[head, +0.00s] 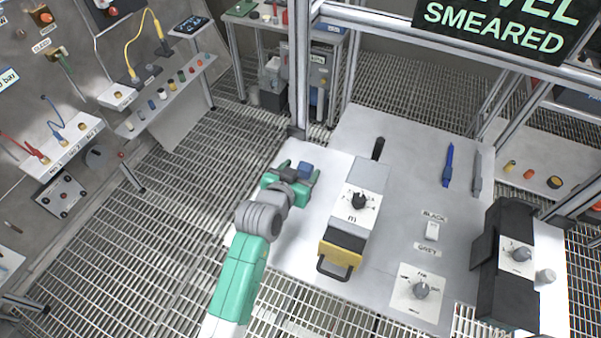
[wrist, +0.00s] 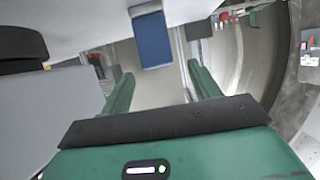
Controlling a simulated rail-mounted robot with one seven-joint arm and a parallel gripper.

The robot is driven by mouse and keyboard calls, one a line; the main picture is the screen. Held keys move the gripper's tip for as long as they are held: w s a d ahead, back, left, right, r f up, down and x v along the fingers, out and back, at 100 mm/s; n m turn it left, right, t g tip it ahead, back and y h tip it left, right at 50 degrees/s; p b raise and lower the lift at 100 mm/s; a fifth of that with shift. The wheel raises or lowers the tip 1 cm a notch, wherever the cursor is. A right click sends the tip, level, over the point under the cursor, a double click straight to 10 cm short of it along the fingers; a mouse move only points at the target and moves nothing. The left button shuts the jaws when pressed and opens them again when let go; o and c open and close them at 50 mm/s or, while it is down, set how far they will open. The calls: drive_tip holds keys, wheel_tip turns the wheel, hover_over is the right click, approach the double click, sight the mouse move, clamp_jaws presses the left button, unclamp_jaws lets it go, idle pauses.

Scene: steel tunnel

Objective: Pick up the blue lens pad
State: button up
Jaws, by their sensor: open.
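A small blue block (head: 305,169), which looks like the blue lens pad, is at the far left part of the white worktop. In the wrist view the blue pad (wrist: 152,40) shows as a blue rectangle against a pale surface, beyond the fingertips. My gripper (head: 298,171) is open, with its green fingers spread and the pad ahead of or between them. In the wrist view my gripper (wrist: 160,72) has nothing clasped between its fingers. I cannot tell how far the fingertips are from the pad.
A grey and yellow instrument with a dial (head: 357,205) stands right of my gripper. A blue pen-like tool (head: 448,165) and a grey one (head: 476,172) lie farther right. A dark dial unit (head: 507,265) stands at the right. The worktop's middle (head: 405,180) is clear.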

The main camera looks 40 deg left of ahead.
sight(308, 164)
drive_tip(key=x, duration=0.5)
drive_tip(key=shift+w+f, duration=0.25)
drive_tip(key=shift+f, duration=0.2)
drive_tip(key=shift+c, duration=0.2)
drive_tip(key=c, duration=1)
